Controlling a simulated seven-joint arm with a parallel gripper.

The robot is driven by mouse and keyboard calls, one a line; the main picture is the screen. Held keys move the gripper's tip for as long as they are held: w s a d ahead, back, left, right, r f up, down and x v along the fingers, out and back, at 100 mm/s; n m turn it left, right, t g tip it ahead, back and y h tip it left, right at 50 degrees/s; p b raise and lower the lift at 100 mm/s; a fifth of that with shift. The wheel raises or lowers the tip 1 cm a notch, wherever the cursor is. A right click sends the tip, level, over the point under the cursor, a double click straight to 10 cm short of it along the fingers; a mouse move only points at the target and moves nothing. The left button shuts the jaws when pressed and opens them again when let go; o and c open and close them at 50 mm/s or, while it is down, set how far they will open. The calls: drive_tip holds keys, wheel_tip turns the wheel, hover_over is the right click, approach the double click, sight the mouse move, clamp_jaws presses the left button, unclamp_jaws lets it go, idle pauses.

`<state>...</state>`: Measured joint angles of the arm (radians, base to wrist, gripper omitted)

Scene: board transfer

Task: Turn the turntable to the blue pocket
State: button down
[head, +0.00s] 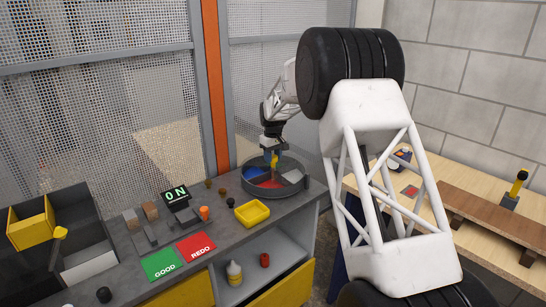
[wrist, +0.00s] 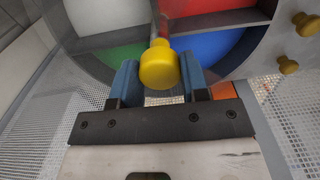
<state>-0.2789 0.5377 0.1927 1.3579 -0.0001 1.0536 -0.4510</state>
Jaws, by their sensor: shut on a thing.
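The round grey turntable (head: 303,187) sits at the far right end of the grey bench. Its blue pocket (head: 254,172) is at the left, its red pocket (head: 268,184) faces front, and a pale pocket (head: 292,176) is at the right. In the wrist view the blue pocket (wrist: 215,48) is right of the knob, with green (wrist: 125,55) left, red (wrist: 215,8) and white (wrist: 105,15) above. My gripper (wrist: 159,80) has its blue fingers on both sides of the yellow knob (wrist: 159,66), shut on it. In the head view my gripper (head: 272,156) is above the turntable's middle.
A yellow tray (head: 252,213) stands close in front of the turntable, with an orange item (head: 204,212) to its left. Green GOOD (head: 162,264) and red REDO (head: 196,247) mats lie on the bench. A mesh fence (head: 100,110) and orange post (head: 215,90) stand behind.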

drive_tip(key=n, duration=0.4)
drive_tip(key=shift+n, duration=0.3)
drive_tip(key=n, duration=0.4)
drive_tip(key=shift+r+n, duration=0.1)
drive_tip(key=shift+n, duration=0.3)
drive_tip(key=c, duration=0.6)
unclamp_jaws()
drive_tip(key=shift+r, duration=3.8)
drive_tip(key=shift+r, duration=0.1)
